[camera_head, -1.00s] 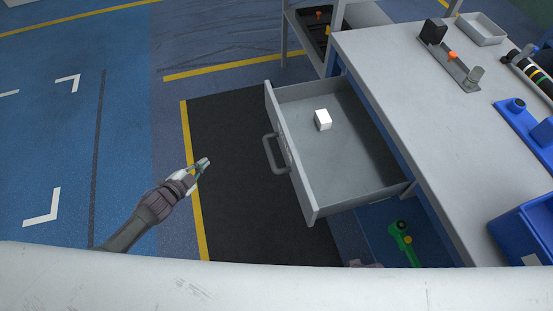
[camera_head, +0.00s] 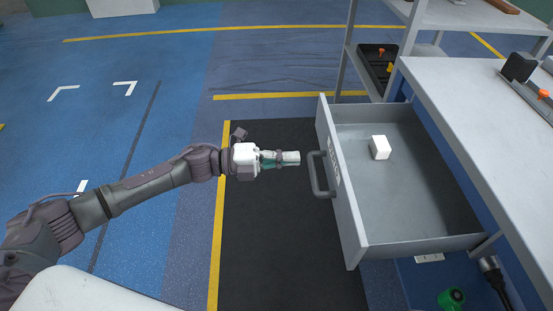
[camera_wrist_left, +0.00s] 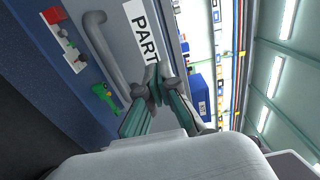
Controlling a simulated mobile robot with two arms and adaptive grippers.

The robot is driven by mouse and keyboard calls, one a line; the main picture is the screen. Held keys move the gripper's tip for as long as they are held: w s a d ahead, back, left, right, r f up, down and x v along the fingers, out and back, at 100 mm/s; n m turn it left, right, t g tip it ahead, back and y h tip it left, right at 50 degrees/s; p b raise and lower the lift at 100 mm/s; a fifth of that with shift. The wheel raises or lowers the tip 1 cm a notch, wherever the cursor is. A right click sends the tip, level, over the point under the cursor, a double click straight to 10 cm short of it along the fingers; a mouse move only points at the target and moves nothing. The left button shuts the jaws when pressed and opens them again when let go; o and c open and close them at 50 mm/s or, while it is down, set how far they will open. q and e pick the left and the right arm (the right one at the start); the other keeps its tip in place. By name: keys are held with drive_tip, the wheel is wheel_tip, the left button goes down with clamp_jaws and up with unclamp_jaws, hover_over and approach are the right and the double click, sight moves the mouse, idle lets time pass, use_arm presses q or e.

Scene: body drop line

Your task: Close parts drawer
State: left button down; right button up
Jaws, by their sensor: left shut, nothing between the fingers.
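The parts drawer (camera_head: 398,222) is pulled well out of the workbench, its front facing left. Its grey handle (camera_head: 318,174) is on that front, and a white block (camera_head: 380,147) lies inside. My left gripper (camera_head: 298,158) is shut and empty, just left of the drawer front near the handle, with a small gap showing. In the left wrist view, the shut fingertips (camera_wrist_left: 158,84) point at the drawer front beside its label (camera_wrist_left: 145,35), and the handle (camera_wrist_left: 107,48) is to their left. My right gripper is not in view.
The workbench top (camera_head: 470,105) stands to the right with a fixture on it. A shelf rack (camera_head: 378,70) is behind the drawer. A green object (camera_head: 451,299) and a dark cable connector (camera_head: 490,265) are below the drawer. The black floor mat (camera_head: 285,255) is clear.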

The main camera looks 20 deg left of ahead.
sight(335, 156)
use_arm(q)
drive_tip(key=x, duration=0.7)
drive_tip(key=shift+w+d, duration=0.1)
drive_tip(key=shift+d, duration=0.1)
drive_tip(key=shift+w+d, duration=0.15)
drive_tip(key=shift+d, duration=0.25)
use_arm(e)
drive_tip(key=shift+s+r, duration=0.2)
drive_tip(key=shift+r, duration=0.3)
